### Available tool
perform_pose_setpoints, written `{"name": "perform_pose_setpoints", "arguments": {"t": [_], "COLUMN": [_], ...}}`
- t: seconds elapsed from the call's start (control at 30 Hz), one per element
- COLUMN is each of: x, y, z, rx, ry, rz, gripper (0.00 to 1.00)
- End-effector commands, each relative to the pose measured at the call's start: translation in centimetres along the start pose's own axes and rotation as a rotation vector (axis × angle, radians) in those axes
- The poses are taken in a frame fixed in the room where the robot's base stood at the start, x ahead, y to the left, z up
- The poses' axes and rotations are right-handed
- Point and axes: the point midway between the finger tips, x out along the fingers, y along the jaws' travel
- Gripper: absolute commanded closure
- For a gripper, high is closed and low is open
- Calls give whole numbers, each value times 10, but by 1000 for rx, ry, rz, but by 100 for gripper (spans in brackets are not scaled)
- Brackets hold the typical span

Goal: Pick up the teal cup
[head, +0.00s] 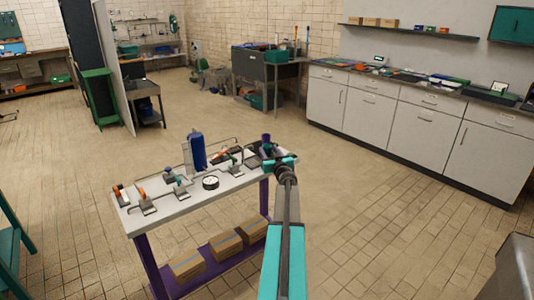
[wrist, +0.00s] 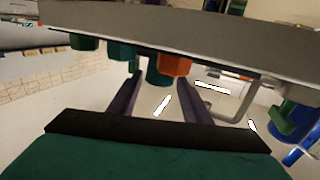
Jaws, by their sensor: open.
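My gripper (head: 272,158) is at the right end of the white-topped bench in the head view. In the wrist view, which looks upside down, its two dark fingers (wrist: 160,80) are apart. A teal cup-like thing (wrist: 157,72) shows between or just beyond the fingertips, with an orange thing (wrist: 175,65) close beside it. I cannot tell whether the fingers touch it. In the head view a small teal thing (head: 267,148) shows just beyond my gripper, below a purple cup (head: 266,137); my gripper partly hides this area.
The bench (head: 190,199) holds a blue cylinder (head: 197,150), a round gauge (head: 210,183) and several pipe fittings. In the wrist view more green things (wrist: 83,42) stand along the bench edge. Cardboard boxes (head: 226,243) lie on the lower shelf. The floor to the right is clear.

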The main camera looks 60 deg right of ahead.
Motion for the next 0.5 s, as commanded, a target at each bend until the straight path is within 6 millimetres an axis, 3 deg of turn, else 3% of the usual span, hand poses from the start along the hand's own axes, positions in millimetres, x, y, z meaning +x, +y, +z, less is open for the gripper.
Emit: {"name": "perform_pose_setpoints", "arguments": {"t": [0.2,0.5], "x": [16,17], "y": [0,1], "z": [0,0], "rx": [0,0], "ry": [0,0], "rz": [0,0], "gripper": [56,56]}}
